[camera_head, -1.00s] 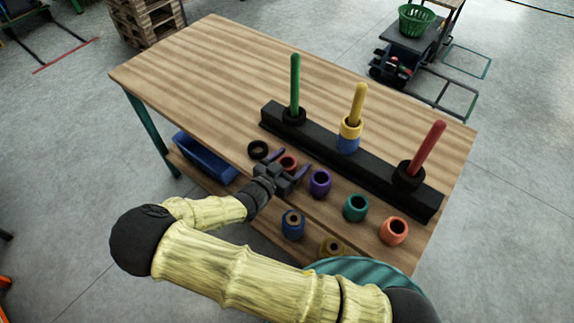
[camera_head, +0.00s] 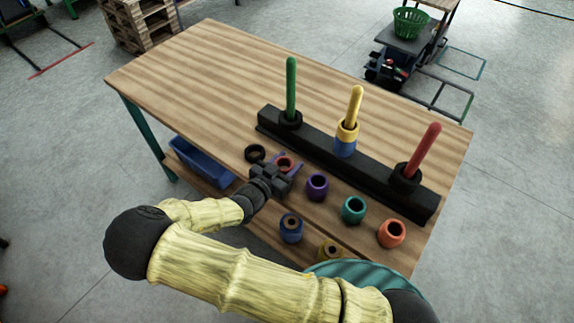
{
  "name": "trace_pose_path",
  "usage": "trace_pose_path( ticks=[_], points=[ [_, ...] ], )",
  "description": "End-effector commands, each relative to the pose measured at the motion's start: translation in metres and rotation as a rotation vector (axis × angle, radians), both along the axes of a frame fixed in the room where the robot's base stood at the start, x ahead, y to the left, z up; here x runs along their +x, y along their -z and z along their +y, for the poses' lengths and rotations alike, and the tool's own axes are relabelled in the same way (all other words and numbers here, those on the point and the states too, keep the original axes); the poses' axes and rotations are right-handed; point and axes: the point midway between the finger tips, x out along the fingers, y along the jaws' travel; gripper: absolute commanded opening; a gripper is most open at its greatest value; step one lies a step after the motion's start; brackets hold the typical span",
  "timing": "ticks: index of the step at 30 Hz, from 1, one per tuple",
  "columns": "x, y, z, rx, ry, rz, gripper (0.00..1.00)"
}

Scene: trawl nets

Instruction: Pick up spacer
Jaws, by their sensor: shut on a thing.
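A black rack (camera_head: 380,180) holds a green peg (camera_head: 291,85), a yellow peg (camera_head: 355,105) and a red peg (camera_head: 425,150), with rings around their bases. Purple (camera_head: 317,186), teal (camera_head: 353,209) and orange (camera_head: 391,233) collars stand right of my gripper. A blue collar (camera_head: 291,228) stands nearer.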

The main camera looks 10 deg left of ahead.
Motion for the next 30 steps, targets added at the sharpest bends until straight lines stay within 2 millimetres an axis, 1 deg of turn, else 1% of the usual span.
trace_pose_path(
  ticks=[12,15,20,30],
  points=[
    [0.0,-0.068,0.0,0.004,0.002,0.0,0.26],
    [0.0,-0.08,-0.001,0.003,0.001,0.001,0.26],
    [0.0,-0.088,-0.001,-0.001,0.002,0.001,0.26],
    [0.0,-0.088,-0.001,-0.001,0.001,0.001,0.26]
  ],
)
